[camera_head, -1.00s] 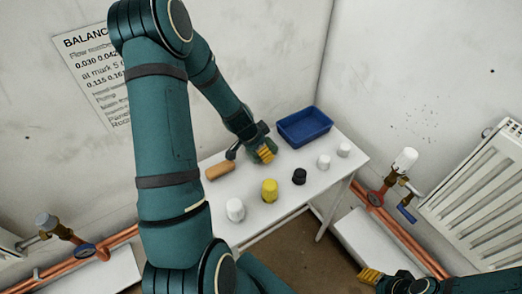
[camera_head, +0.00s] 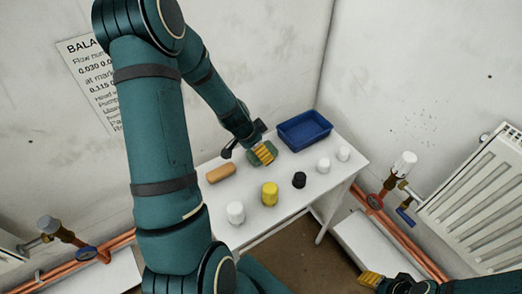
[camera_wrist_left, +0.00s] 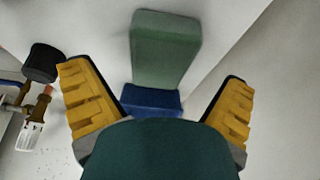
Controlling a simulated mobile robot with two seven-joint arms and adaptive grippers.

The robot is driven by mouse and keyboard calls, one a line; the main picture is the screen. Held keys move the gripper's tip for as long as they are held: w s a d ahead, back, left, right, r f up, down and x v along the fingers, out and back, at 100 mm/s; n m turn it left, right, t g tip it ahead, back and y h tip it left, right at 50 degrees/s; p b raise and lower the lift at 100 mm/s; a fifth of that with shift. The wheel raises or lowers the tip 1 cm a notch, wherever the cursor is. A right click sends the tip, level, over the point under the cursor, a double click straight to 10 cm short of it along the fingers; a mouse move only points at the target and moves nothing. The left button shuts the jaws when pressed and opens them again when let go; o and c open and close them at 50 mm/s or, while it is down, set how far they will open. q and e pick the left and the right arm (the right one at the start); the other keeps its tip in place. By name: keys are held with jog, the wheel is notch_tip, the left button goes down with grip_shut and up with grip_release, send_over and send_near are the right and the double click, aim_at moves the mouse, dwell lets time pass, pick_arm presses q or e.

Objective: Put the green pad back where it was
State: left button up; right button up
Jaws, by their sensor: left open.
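The green pad (camera_wrist_left: 165,50) shows in the left wrist view beyond my left gripper (camera_wrist_left: 160,100), in line with the gap between its yellow fingers. The fingers stand wide apart and do not touch it in that view. In the head view, my left gripper (camera_head: 264,153) is over the back of the white table, and a green part of the pad (camera_head: 254,157) shows beside the fingers, partly hidden. My right gripper (camera_head: 370,278) is at the lower right edge, with only its yellow finger part clear; its opening cannot be made out.
A blue tray (camera_head: 304,130) stands at the table's back right. An orange-brown block (camera_head: 221,173) lies left of my left gripper. White, yellow (camera_head: 269,194) and black (camera_head: 299,180) caps line the table's front (camera_head: 248,226). Pipes, valves and a radiator (camera_head: 482,205) are at the right.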

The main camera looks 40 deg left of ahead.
pick_arm(q)
jog(key=d+p+v, duration=0.1)
jog(key=v, duration=0.7)
jog(key=shift+s+a+r+p, duration=0.15)
jog(key=shift+a+r+p, duration=0.25)
jog(key=shift+a, duration=0.15)
pick_arm(e)
jog(key=shift+w+r, duration=0.25)
jog(key=shift+r, duration=0.85)
